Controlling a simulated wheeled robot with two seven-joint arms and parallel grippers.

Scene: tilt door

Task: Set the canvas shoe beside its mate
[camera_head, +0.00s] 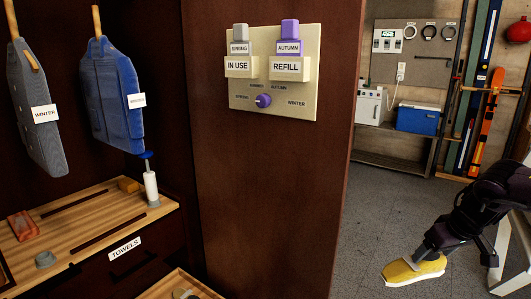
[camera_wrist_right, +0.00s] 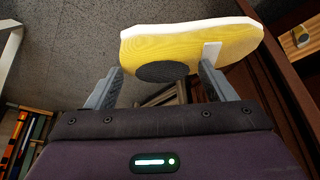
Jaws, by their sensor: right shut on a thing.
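The canvas shoe (camera_head: 410,272) is yellow with a white sole and shows low at the right in the head view. My right gripper (camera_head: 420,258) is shut on it and holds it over the grey floor. In the right wrist view the yellow shoe (camera_wrist_right: 190,45) spans the space beyond the two grey fingers of my right gripper (camera_wrist_right: 160,80), with its white sole edge at the top and a dark round patch on its near side. I see no second shoe in either view. My left gripper is not in view.
A dark brown panel (camera_head: 270,180) with a dial board (camera_head: 275,72) stands left of my right arm. Further left are hanging garments (camera_head: 112,95) and a wooden shelf (camera_head: 75,225). A blue cooler (camera_head: 417,118) and skis (camera_head: 487,115) stand at the back. Grey floor (camera_head: 375,205) lies open between.

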